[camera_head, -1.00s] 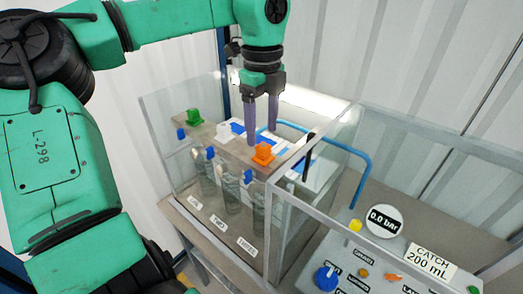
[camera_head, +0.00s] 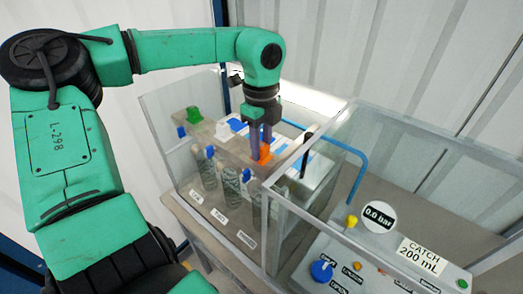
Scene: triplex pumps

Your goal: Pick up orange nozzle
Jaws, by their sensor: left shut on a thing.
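The orange nozzle (camera_head: 265,153) sits at the front right of the pump block's top, behind the clear panel. My left gripper (camera_head: 261,148) points down over it, its purple-grey fingers shut on the nozzle. The nozzle is partly hidden by the fingers. Whether it is lifted off the block I cannot tell. A green nozzle (camera_head: 194,114) and a white nozzle (camera_head: 223,129) stand on the same block to the left. My right gripper is not in view.
Clear panels (camera_head: 330,190) with grey frames enclose the block. A black upright handle (camera_head: 307,155) and a blue hose (camera_head: 335,145) are just right of the gripper. A control panel with a gauge (camera_head: 377,215) and a blue knob (camera_head: 321,270) is at lower right.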

